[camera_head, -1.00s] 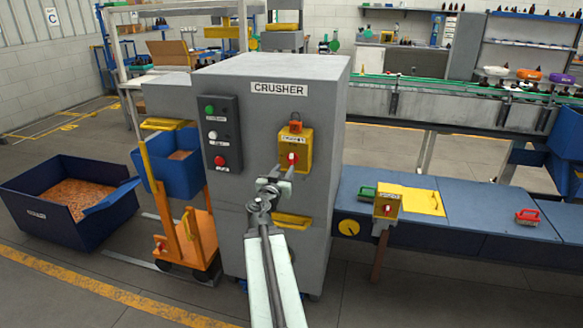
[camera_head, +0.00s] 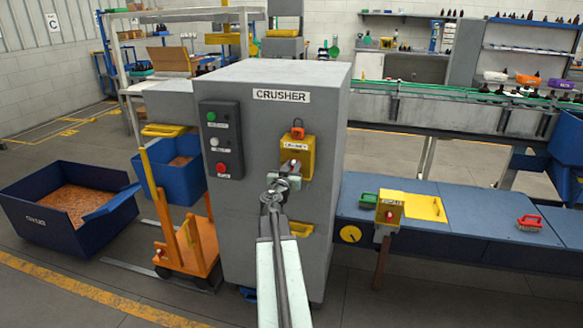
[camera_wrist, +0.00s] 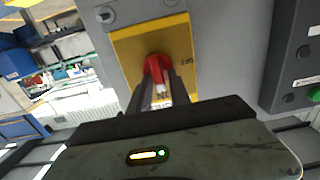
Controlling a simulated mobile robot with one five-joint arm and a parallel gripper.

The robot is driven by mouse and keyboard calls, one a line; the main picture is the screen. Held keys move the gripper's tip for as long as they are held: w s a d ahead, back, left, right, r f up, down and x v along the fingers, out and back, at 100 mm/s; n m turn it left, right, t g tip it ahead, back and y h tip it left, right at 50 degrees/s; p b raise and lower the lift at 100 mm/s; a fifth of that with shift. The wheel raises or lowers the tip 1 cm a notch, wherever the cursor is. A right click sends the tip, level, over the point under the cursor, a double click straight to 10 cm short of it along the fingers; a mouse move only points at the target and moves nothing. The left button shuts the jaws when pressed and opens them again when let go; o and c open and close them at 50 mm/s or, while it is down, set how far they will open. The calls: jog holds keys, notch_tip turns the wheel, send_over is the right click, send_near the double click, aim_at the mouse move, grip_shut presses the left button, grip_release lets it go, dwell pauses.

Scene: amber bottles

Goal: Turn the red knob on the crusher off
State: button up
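The grey crusher (camera_head: 270,130) stands in the middle of the head view. In the head view my gripper (camera_head: 288,176) is right in front of the box and hides most of the knob.
A dark panel (camera_head: 221,140) with green, white and red buttons is left of the yellow box. Below my gripper is a yellow handle (camera_head: 300,229). A blue conveyor (camera_head: 470,222) with another yellow switch box (camera_head: 390,208) is at right. An orange cart (camera_head: 190,245) stands at left.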

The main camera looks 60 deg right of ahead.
grip_shut()
jog(key=shift+w, duration=0.1)
jog(key=shift+n, duration=0.6)
jog(key=shift+w+a+f+n+b, duration=0.1)
jog(key=shift+w+f+n+b, duration=0.15)
jog(key=shift+n, duration=2.55)
jog(key=shift+w+a+f+n+b, duration=0.1)
jog(key=shift+f+n+b, duration=0.1)
jog(key=shift+n, duration=2.6)
jog(key=shift+w+a+f+n+b, duration=0.1)
jog(key=shift+w+f+n+b, duration=0.15)
jog(key=shift+n, duration=2.55)
